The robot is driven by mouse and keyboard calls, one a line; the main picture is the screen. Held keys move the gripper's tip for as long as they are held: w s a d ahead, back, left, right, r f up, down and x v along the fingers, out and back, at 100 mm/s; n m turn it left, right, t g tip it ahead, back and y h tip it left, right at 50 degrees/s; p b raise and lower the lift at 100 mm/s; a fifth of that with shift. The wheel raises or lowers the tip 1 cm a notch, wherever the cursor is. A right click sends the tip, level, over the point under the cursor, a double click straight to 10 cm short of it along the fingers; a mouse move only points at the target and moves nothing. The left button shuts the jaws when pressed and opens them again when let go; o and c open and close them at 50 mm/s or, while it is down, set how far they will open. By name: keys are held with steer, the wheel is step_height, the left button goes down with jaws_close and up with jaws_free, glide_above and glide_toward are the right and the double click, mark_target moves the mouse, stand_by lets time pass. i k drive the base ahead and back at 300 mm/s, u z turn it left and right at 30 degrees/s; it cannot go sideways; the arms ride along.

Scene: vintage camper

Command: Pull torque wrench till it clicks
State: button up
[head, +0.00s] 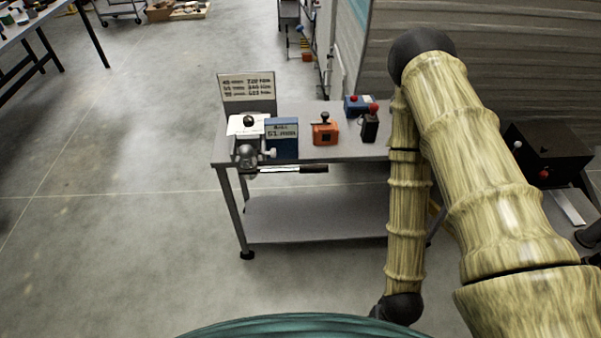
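The torque wrench (290,169) lies level along the front edge of the grey workbench (345,148), just below its top. Its dark handle points right and its silver shaft runs left to a metal fixture (247,153) at the bench's left front corner. My jointed tan arm comes in from the lower right, bends at a dark elbow and runs down in front of the bench's right side to a dark joint low in the picture. My gripper is not visible, and nothing is seen touching the wrench.
A blue block with a size label (282,138), an orange box (325,133), a blue box (357,105) and a dark red-knobbed device (370,125) stand on the bench. A sign with sizes and torques (247,87) stands behind. The floor left is clear.

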mark_target(324, 168)
steer(key=z, duration=2)
steer(key=k, duration=0.8)
steer(key=u, duration=1.4)
steer(key=i, duration=0.5)
